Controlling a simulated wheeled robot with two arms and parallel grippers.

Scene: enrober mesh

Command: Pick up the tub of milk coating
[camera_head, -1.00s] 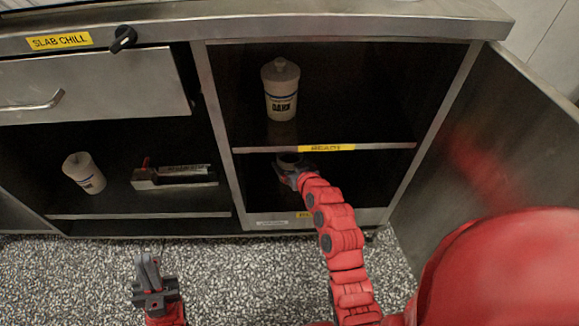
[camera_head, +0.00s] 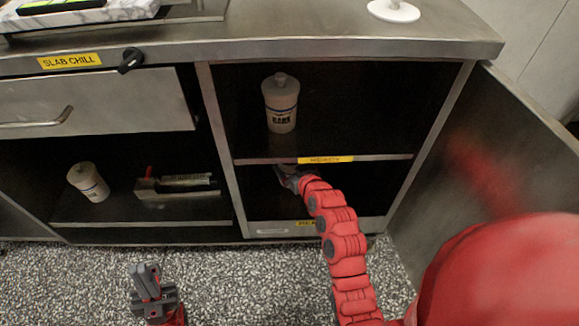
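A pale tub with a dark label reading DARK (camera_head: 281,104) stands upright on the upper shelf of the right cabinet. Another pale tub (camera_head: 88,182), its label too small to read, stands on the lower left shelf. No label reading milk is legible. My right gripper (camera_head: 286,176) reaches into the lower compartment of the right cabinet, just under the middle shelf. Its fingertips and anything between them are in shadow and partly hidden by the shelf edge. My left gripper (camera_head: 146,281) is over the floor in front of the cabinet, away from both tubs; its finger gap is unclear.
The middle shelf (camera_head: 375,157) with a yellow label lies close above my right gripper. An open cabinet door (camera_head: 500,130) stands on the right. A dark tray-like object (camera_head: 178,187) lies on the lower left shelf. A white round-based item (camera_head: 394,11) stands on the counter.

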